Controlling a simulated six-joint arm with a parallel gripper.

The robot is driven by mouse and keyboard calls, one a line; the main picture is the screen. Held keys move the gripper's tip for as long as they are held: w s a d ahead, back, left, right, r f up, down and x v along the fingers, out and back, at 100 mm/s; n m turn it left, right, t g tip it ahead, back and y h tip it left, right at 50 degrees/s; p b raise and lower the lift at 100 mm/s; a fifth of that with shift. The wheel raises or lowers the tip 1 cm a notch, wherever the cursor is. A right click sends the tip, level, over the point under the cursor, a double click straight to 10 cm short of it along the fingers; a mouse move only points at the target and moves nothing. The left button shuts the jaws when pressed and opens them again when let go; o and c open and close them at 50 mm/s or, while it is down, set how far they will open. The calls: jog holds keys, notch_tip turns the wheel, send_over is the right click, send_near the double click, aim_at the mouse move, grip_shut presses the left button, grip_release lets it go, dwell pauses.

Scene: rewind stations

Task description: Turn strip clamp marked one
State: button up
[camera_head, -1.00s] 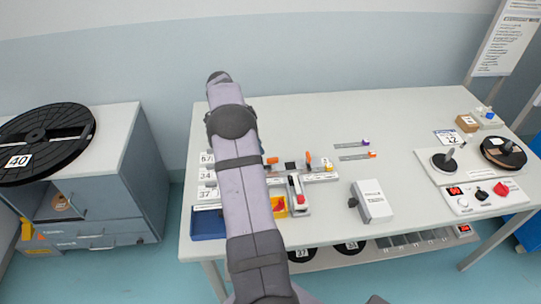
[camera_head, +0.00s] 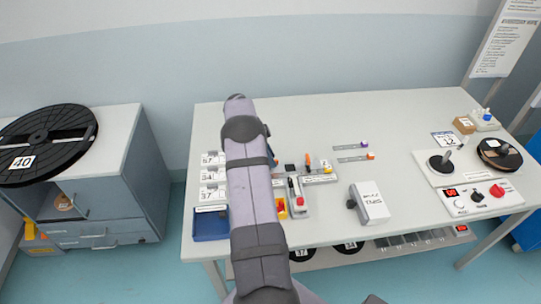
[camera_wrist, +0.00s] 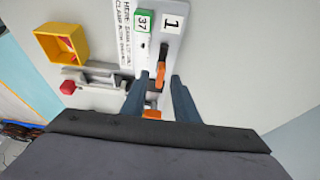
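In the wrist view, the strip clamp's grey plate (camera_wrist: 168,48) carries a label with the number 1 (camera_wrist: 174,21). An orange-tipped lever (camera_wrist: 159,76) stands on this plate. My gripper (camera_wrist: 158,80) is open, with one dark finger on each side of the lever in the picture. I cannot tell whether either finger touches it. A second orange part (camera_wrist: 152,114) shows nearer, between the fingers. In the head view my arm hides the gripper and part of the clamp area; an orange lever (camera_head: 308,159) shows to its right.
A green-edged 37 tag (camera_wrist: 143,21), a yellow box (camera_wrist: 62,43) and a red knob (camera_wrist: 67,87) lie left of the clamp in the wrist view. In the head view, a blue tray (camera_head: 209,225) and a white box (camera_head: 370,203) stand on the table (camera_head: 400,120).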

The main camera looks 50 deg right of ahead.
jog(key=shift+d+f, duration=0.1)
jog(key=shift+f, duration=0.15)
grip_shut()
